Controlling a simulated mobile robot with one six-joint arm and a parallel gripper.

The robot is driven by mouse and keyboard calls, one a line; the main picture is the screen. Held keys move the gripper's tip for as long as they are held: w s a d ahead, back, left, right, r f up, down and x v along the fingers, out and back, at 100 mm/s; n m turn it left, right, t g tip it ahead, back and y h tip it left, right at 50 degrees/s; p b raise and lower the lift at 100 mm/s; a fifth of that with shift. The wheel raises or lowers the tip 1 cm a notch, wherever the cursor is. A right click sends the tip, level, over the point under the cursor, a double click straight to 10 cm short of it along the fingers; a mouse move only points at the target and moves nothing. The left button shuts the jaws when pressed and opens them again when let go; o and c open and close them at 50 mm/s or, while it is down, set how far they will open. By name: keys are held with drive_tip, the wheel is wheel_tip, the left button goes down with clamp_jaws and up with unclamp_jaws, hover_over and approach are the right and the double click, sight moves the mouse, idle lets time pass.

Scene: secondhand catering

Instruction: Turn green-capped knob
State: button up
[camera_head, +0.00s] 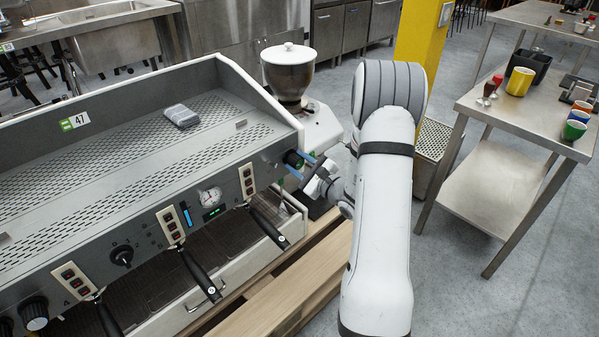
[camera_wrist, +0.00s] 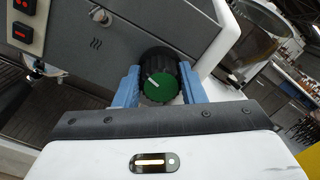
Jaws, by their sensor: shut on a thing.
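The green-capped knob (camera_wrist: 160,86) is black and ribbed, with a white pointer line on its green cap. It sits on the front panel of the espresso machine (camera_head: 170,180), near the panel's right end. My gripper (camera_wrist: 157,85) is shut on the knob, with one blue finger on each side of it. In the head view my gripper (camera_head: 306,168) reaches the panel from the right, and the knob (camera_head: 291,159) is partly hidden there. In the wrist view the pointer line points to the upper left.
A grinder with a metal hopper (camera_head: 288,75) stands just behind the machine's right end. Portafilter handles (camera_head: 268,228) stick out below the panel. A steel table (camera_head: 530,100) with cups stands at the right.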

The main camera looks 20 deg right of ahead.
drive_tip(key=shift+f+n+b, duration=0.1)
drive_tip(key=shift+n+b, duration=0.9)
drive_tip(key=shift+b, duration=0.05)
drive_tip(key=o, duration=1)
drive_tip(key=p+v, duration=0.1)
drive_tip(key=v, duration=0.7)
drive_tip(key=shift+w, duration=0.1)
